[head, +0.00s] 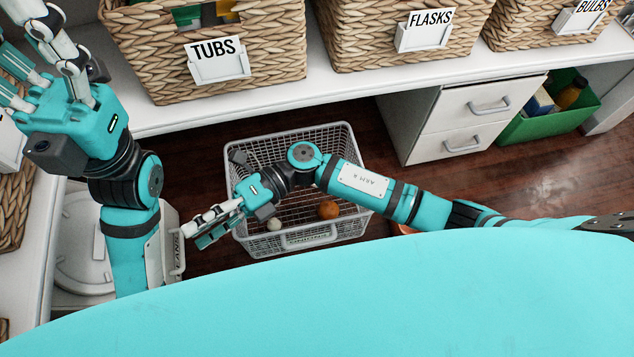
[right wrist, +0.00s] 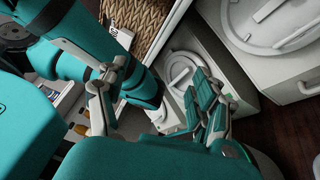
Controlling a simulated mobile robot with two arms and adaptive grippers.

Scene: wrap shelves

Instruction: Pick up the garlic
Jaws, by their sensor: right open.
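A small pale round item, which looks like the garlic (head: 274,224), lies at the near left of the grey wire basket (head: 347,150) on the floor. It is partly seen among my right arm and the basket's front; I do not make it out in the right wrist view. My right gripper (head: 212,225) is over the basket's left side, left of the pale item, with nothing between its fingers. In the right wrist view my right gripper (right wrist: 158,98) has its fingers spread apart. My left gripper (head: 28,42) is raised at the upper left, open and empty.
An orange-brown round item (head: 328,209) is also in the basket. Woven baskets labelled TUBS (head: 270,60) and FLASKS (head: 350,45) stand on the white shelf behind. White drawers (head: 470,120) and a green bin (head: 545,128) stand to the right. A lidded white container (head: 85,255) is at the left.

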